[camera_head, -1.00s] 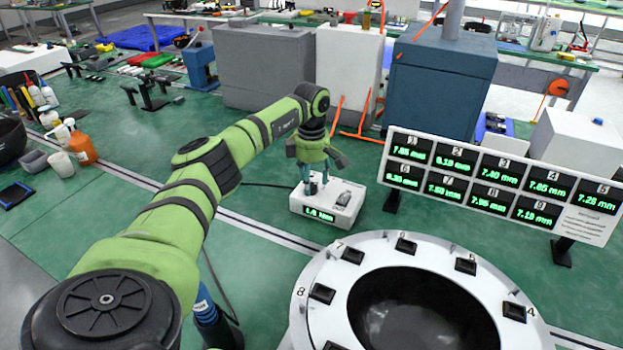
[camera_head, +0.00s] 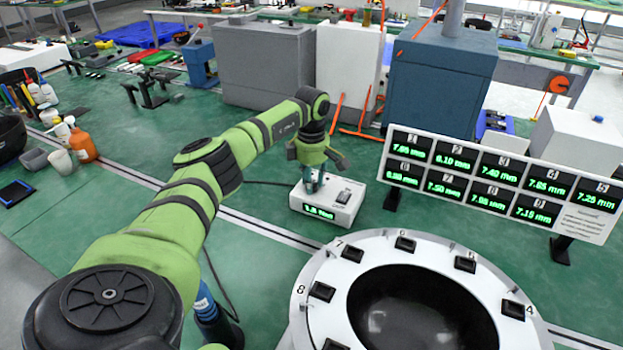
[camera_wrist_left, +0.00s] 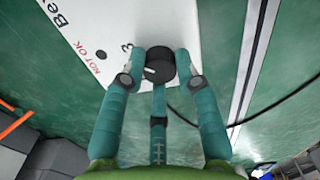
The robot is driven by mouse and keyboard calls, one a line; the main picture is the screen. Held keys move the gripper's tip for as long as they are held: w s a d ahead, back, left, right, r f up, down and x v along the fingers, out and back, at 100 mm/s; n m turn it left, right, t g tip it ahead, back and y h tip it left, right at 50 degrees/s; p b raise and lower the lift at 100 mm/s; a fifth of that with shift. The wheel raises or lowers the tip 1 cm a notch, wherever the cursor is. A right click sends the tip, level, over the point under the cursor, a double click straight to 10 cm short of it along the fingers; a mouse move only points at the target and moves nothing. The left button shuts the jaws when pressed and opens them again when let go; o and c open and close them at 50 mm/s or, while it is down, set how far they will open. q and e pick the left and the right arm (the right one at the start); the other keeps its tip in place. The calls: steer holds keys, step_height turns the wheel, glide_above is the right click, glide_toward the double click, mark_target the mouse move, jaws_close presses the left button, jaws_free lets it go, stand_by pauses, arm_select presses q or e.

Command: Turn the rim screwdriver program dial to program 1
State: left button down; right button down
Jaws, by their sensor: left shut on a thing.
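The program dial is a round black knob (camera_wrist_left: 160,64) on a white control box (camera_head: 345,208) with a lit green display, standing on the green surface. The wrist view shows a small pale mark on the knob's left side. A printed "3" and the words "NOT OK" show on the white panel near it; no "1" is legible there. My left gripper (camera_head: 314,186) reaches down onto the box. Its teal fingers (camera_wrist_left: 160,80) are shut on the knob, one on each side with a third below. The knob is hidden by the fingers in the head view. My right gripper is out of view.
A white ring (camera_head: 325,268) with numbered black pockets stands in front. A display board (camera_head: 583,222) with green millimetre readings stands to the right. Grey (camera_head: 265,65) and blue (camera_head: 440,85) boxes stand behind. A cable runs left from the control box.

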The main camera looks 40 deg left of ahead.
arm_select(q)
steer(key=n, duration=0.3)
steer(key=shift+p, duration=0.4)
steer(key=n+p, duration=0.1)
steer(key=n, duration=0.3)
steer(key=n+p, duration=0.1)
steer(key=n, duration=0.3)
steer(key=shift+n, duration=0.3)
steer(key=shift+n+p, duration=0.6)
steer(key=shift+n, duration=1.3)
steer(key=c, duration=0.9)
jaws_free()
steer(key=shift+r, duration=0.1)
